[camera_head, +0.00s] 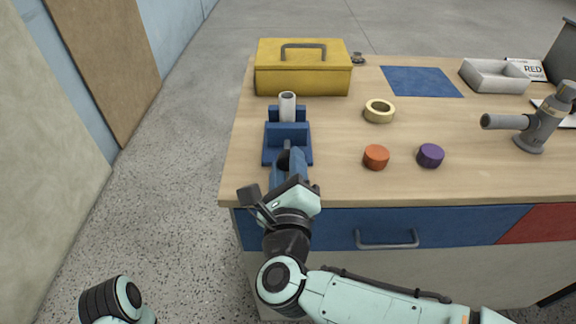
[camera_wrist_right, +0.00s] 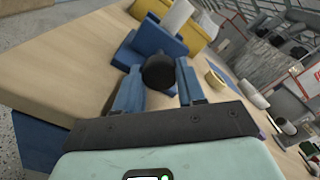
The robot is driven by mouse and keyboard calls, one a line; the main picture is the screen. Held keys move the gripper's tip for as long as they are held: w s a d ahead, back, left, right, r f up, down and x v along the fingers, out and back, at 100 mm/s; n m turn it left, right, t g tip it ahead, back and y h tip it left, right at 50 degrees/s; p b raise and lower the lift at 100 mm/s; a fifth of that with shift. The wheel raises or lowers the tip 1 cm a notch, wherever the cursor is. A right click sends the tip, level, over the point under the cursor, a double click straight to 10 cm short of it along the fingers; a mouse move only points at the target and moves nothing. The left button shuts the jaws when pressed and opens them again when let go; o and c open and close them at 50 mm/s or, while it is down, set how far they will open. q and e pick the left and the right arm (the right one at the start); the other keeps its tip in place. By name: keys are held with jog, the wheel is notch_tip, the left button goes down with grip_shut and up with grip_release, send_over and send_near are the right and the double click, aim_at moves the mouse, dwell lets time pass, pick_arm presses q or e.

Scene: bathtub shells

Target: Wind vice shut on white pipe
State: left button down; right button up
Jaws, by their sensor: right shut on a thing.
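The blue vice (camera_head: 288,130) stands near the left end of the bench top; its blue jaw block also shows in the wrist view (camera_wrist_right: 158,42). The white pipe (camera_head: 287,106) stands upright between the vice's jaws; whether both jaws touch it I cannot tell. It also shows in the wrist view (camera_wrist_right: 177,16). My right gripper (camera_head: 290,163) is at the vice's near side, with its blue fingers on either side of the round black knob (camera_wrist_right: 158,71) and shut on it. The fingers partly hide the knob and screw in the head view. My left gripper is out of view.
A yellow toolbox (camera_head: 303,78) stands behind the vice. To the right are a cream ring (camera_head: 379,111), an orange cap (camera_head: 376,157), a purple cap (camera_head: 430,155) and a grey pipe fixture (camera_head: 540,123). The bench top between is clear.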

dwell(0.5)
jog(key=o, duration=1)
jog(key=shift+o, duration=0.3)
jog(key=shift+f, duration=0.1)
